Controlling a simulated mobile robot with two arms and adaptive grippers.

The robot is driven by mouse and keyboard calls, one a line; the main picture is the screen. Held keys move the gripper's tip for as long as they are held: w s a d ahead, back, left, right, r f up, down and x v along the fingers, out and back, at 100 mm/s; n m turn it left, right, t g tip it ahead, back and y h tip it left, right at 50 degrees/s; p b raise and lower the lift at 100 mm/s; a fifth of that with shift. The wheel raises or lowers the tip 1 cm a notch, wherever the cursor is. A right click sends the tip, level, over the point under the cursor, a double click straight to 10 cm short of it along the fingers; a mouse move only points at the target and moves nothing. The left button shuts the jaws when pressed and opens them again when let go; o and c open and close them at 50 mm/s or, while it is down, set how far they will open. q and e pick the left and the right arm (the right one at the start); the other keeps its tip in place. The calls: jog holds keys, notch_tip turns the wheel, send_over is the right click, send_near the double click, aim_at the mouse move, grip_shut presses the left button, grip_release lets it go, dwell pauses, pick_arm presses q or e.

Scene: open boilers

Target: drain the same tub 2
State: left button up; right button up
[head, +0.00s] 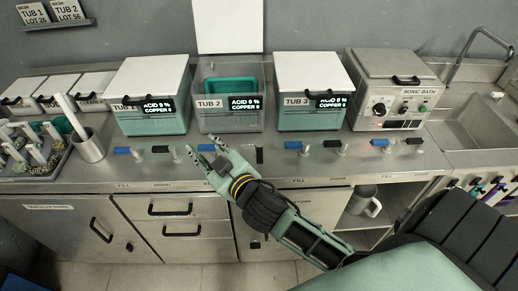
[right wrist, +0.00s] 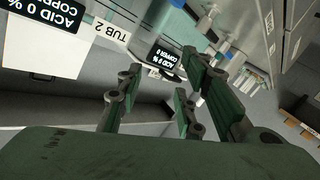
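Tub 2 (head: 229,117) stands in the middle of the counter, lid (head: 228,27) raised, with a teal basket (head: 231,86) inside. Its front looks clear grey, without the green liquid band of its neighbours. Its display reads acid and copper; the digits are small. In front are a blue-handled valve (head: 206,148) and a black handle (head: 259,155), which points toward the front edge. My right gripper (head: 205,152) is open, its fingers apart close to the blue valve; I cannot tell if they touch. In the right wrist view the gripper (right wrist: 160,90) looks empty. My left gripper is not in view.
Tub 1 (head: 152,122) and tub 3 (head: 312,119) are closed, with green liquid. Their blue and black valves line the counter's front. A sonic bath (head: 392,107) and sink (head: 483,129) are at right. A metal cup (head: 89,146) and rack (head: 32,152) are at left.

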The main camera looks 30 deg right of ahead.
jog(key=w+a+r+n+t+y, duration=0.3)
jog(key=a+r+n+y, duration=0.35)
jog(key=r, duration=0.45)
jog(key=s+a+r+n+g+y, duration=0.1)
jog(key=s+a+n+g+y, duration=0.1)
jog(key=a+n+g+y, duration=0.4)
jog(key=s+a+r+n+g+y, duration=0.25)
jog(key=a+n+y, duration=0.25)
jog(key=n, duration=0.3)
jog(key=n+g+h, duration=0.4)
jog(key=g+h, duration=0.7)
jog(key=h, duration=0.7)
send_over(260, 155)
jog(key=shift+m, duration=0.25)
notch_tip(260, 155, down, 14)
jog(key=shift+f, duration=0.25)
notch_tip(260, 155, down, 7)
jog(key=p, duration=0.2)
jog(key=shift+r+p, duration=0.15)
jog(key=shift+p, duration=0.2)
jog(key=shift+w+f, duration=0.1)
jog(key=shift+f, duration=0.35)
jog(key=shift+c, duration=0.4)
